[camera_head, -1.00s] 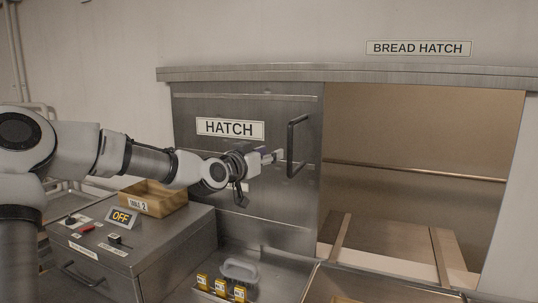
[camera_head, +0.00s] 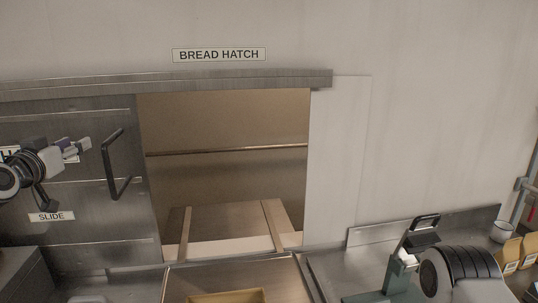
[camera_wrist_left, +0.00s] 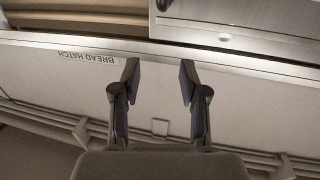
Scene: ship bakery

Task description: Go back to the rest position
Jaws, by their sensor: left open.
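My left gripper (camera_head: 76,148) is at the left edge of the head view, in front of the sliding hatch door (camera_head: 90,222). It is open and empty, with a gap between it and the black door handle (camera_head: 116,168) to its right. In the left wrist view its two fingers (camera_wrist_left: 160,80) stand apart with nothing between them. The hatch door is slid left, and the opening (camera_head: 225,120) beside it is uncovered. My right gripper cannot be made out.
The BREAD HATCH sign (camera_head: 219,55) is on the wall above the opening. A metal tray (camera_head: 190,280) sits on the counter below.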

